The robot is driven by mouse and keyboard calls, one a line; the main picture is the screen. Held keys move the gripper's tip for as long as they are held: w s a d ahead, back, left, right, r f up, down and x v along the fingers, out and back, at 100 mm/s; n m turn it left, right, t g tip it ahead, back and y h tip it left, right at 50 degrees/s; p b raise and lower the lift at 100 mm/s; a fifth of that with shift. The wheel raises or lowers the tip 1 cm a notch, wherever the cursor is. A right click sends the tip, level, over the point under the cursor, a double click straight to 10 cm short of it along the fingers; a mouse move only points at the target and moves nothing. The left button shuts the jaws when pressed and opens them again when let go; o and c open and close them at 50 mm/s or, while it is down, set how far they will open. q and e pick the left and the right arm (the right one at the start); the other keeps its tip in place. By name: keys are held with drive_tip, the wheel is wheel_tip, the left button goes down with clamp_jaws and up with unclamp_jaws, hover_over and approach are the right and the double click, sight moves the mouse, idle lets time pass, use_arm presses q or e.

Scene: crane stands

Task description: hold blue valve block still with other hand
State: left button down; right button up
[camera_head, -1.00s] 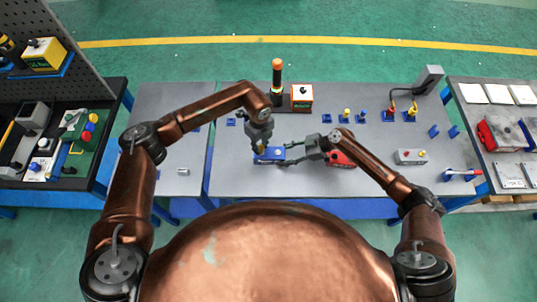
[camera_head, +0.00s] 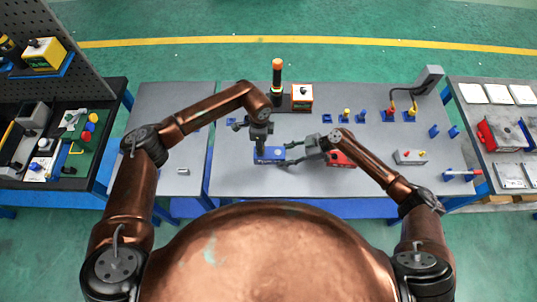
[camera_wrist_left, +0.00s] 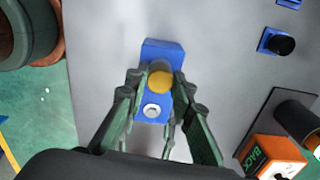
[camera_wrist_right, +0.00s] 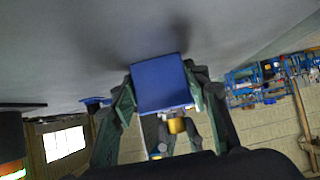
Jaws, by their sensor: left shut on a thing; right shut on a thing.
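The blue valve block (camera_head: 269,155) lies on the grey bench in front of me, with a yellow cap (camera_wrist_left: 160,82) and a silver bolt head (camera_wrist_left: 152,110) on top. My left gripper (camera_head: 261,148) comes down from above, and its fingers are closed around the yellow cap. My right gripper (camera_head: 285,154) reaches in from the right and is shut on the end of the block. In the right wrist view the blue end face (camera_wrist_right: 161,84) sits between its fingers. The yellow cap is hidden in the head view.
An orange-topped cylinder (camera_head: 277,75) and an orange box (camera_head: 302,95) stand at the back. Small fittings stand on blue bases (camera_head: 346,118). A grey box with buttons (camera_head: 410,157) is at the right. The bench's left part is mostly clear.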

use_arm(q)
drive_tip(key=shift+r+n, duration=0.1)
drive_tip(key=shift+n, duration=0.9)
drive_tip(key=c, duration=1.6)
unclamp_jaws()
drive_tip(key=shift+c, duration=0.7)
